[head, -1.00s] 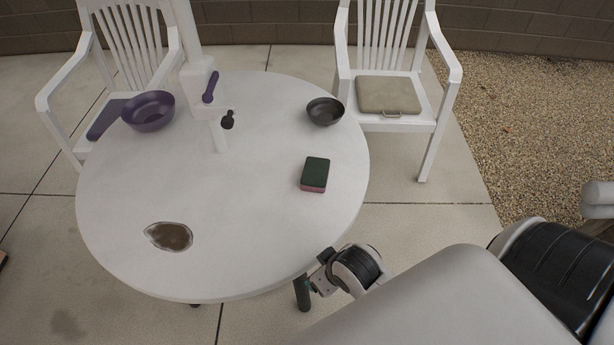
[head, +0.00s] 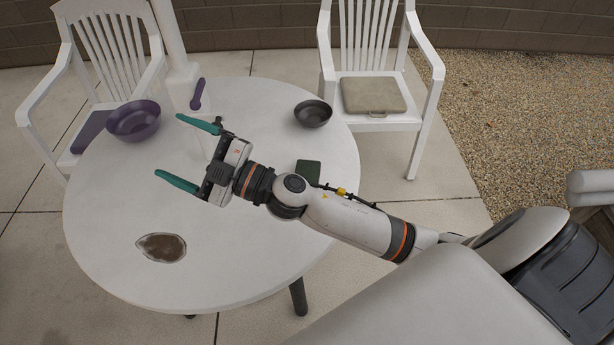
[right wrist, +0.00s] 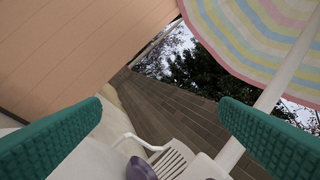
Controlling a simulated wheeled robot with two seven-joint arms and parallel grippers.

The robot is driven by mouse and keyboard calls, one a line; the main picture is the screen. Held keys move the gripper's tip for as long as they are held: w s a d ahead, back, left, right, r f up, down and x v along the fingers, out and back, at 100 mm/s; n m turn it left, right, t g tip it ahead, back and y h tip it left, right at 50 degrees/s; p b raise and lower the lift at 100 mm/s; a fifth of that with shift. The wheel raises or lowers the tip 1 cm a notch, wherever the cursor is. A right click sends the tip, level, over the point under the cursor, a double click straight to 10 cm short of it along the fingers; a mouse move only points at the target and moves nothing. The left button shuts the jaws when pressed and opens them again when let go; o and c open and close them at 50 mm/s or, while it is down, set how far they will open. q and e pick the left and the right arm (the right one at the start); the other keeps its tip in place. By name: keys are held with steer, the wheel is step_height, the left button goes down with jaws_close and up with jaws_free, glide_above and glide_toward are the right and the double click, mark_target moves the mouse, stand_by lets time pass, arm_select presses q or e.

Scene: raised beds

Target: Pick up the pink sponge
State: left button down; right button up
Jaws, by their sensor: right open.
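The sponge (head: 309,169) lies on the round white table (head: 110,235), right of its middle. In the head view only part of its dark green top shows; my right arm covers its near side, and its pink layer is hidden. My right gripper (head: 188,152) is open and empty over the table, left of the sponge, with its teal fingers spread and pointing left. In the right wrist view both fingers (right wrist: 160,140) are wide apart with nothing between them. The sponge is not in the right wrist view. My left gripper is not in view.
A purple bowl (head: 134,121) is at the table's far left and a dark bowl (head: 313,113) at its far right. A purple-handled item (head: 198,94) stands near a white pole. White chairs (head: 378,124) stand behind.

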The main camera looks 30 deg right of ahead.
steer(key=s+a+f+n+g+y, duration=0.2)
steer(key=a+n+g+y, duration=0.2)
steer(key=n+g, duration=0.55)
steer(key=n+g+h, duration=0.1)
steer(key=g+h, duration=0.6)
steer(key=h, duration=1.1)
glide_above(307, 176)
steer(key=f, duration=1.6)
steer(key=shift+w+a+f, duration=0.15)
steer(key=shift+w+a, duration=0.05)
steer(key=shift+w, duration=0.1)
steer(key=shift+s+d+f+p, duration=0.1)
steer(key=shift+f+p, duration=0.25)
steer(key=shift+f, duration=1.2)
steer(key=shift+s+d+f+p, duration=0.1)
steer(key=shift+f+p, duration=0.2)
steer(key=shift+f, duration=1.2)
steer(key=shift+c, duration=0.5)
steer(key=c, duration=1)
